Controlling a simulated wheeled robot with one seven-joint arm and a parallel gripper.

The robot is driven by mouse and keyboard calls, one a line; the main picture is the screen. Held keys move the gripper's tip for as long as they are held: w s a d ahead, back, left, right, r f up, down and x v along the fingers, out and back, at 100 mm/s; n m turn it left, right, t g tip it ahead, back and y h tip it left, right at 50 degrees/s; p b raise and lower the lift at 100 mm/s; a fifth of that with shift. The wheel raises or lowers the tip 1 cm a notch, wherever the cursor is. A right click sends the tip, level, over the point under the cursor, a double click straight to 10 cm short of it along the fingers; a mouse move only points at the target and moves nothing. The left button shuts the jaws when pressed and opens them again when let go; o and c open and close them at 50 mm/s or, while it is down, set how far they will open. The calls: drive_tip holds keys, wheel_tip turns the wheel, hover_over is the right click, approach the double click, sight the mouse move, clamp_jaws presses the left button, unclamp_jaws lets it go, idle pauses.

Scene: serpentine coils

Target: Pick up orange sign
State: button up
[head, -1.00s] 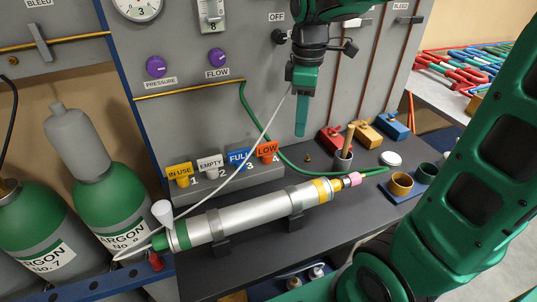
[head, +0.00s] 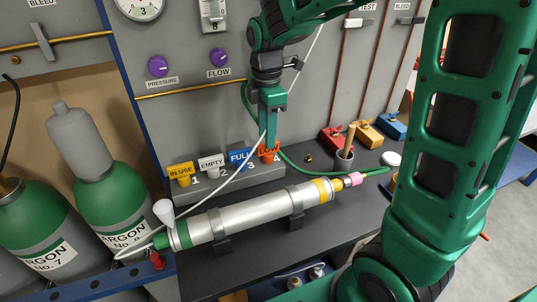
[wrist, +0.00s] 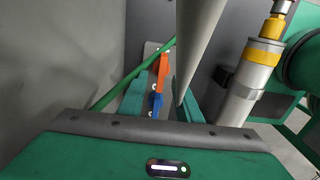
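The orange sign (head: 268,154) stands at the right end of the grey stepped rack, beside the blue FULL sign (head: 238,158).
Yellow (head: 181,172) and white (head: 211,163) signs stand further left on the rack (head: 240,183). A silver cylinder (head: 250,215) lies in front on cradles. A pale tube crosses beside my gripper, and a green hose (head: 310,172) runs behind.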

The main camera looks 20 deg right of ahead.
sight(268, 157)
wheel_tip(268, 157, down, 4)
drive_tip(key=shift+d+f, duration=0.1)
drive_tip(key=shift+d, duration=0.05)
drive_tip(key=shift+c, duration=0.3)
drive_tip(key=c, duration=0.7)
drive_tip(key=shift+r, duration=0.2)
clamp_jaws()
